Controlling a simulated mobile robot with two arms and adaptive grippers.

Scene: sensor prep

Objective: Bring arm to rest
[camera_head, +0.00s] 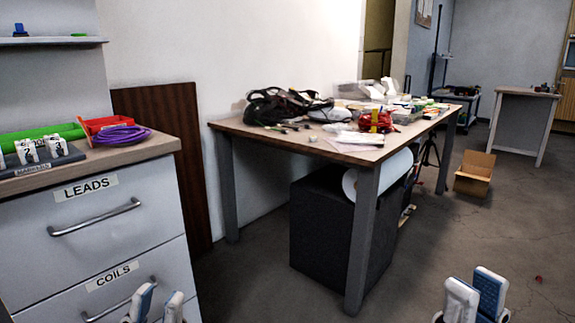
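My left gripper (158,308) is at the bottom edge, in front of the drawer cabinet. Its two white and blue fingertips stand upright with a gap between them and nothing visible in it. My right gripper (472,298) is at the bottom right, over the open floor. Its white and blue fingertips overlap in this view, so I cannot tell how far apart they are. No object shows in it. The rest of both arms is out of view below.
The drawer cabinet (92,214), labelled LEADS and COILS, stands at left. A cluttered table (300,146) stands centre, a black box (318,236) beneath. A cardboard box (473,181) sits on the floor.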

